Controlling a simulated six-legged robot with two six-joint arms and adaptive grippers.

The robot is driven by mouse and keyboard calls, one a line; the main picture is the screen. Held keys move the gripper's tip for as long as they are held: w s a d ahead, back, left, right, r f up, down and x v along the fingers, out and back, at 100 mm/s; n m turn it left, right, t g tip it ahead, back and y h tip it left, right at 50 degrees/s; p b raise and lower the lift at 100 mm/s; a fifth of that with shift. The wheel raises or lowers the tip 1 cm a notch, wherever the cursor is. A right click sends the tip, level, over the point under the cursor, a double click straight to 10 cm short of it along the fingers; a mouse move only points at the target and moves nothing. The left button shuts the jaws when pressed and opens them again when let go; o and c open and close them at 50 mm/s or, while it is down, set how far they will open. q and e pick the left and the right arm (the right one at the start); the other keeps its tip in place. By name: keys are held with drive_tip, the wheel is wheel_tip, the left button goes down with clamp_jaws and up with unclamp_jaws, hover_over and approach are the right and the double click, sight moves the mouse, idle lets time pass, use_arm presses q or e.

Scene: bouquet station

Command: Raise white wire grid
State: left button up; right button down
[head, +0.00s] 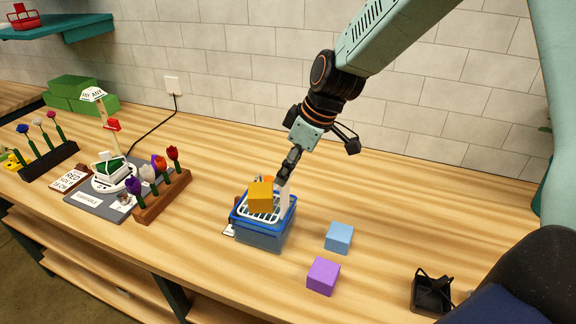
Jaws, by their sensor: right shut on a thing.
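The white wire grid (246,212) lies at the top of a blue basin (262,235) in the middle of the table. An upright white tab (285,197) stands at its right side. An orange cube (261,196) rests on the grid and hides part of it. My right gripper (283,178) comes down from the upper right and is shut at the top of the white tab, just behind the cube. The exact contact is small and partly hidden. My left gripper is not in view.
A light blue cube (339,237) and a purple cube (323,275) lie right of the basin. A wooden rack of flowers (163,199) and a grey mat (95,209) stand to the left. A black holder (431,294) is at the lower right. The table behind the basin is clear.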

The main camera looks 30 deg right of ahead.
drive_tip(key=c, duration=1.1)
unclamp_jaws()
drive_tip(key=shift+w+r, duration=0.25)
drive_tip(key=shift+r, duration=0.1)
drive_tip(key=shift+c, duration=0.2)
drive_tip(key=o, duration=0.4)
drive_tip(key=shift+s, duration=0.35)
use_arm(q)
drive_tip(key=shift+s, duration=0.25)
use_arm(e)
drive_tip(key=shift+o, duration=0.3)
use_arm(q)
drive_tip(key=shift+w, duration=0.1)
use_arm(e)
drive_tip(key=shift+w+f, duration=0.1)
drive_tip(key=shift+w, duration=0.1)
drive_tip(key=shift+d+r, duration=0.1)
drive_tip(key=shift+r, duration=0.15)
drive_tip(key=v, duration=1.1)
drive_tip(key=shift+s+r, duration=0.2)
drive_tip(key=shift+s, duration=0.15)
drive_tip(key=shift+d, duration=0.15)
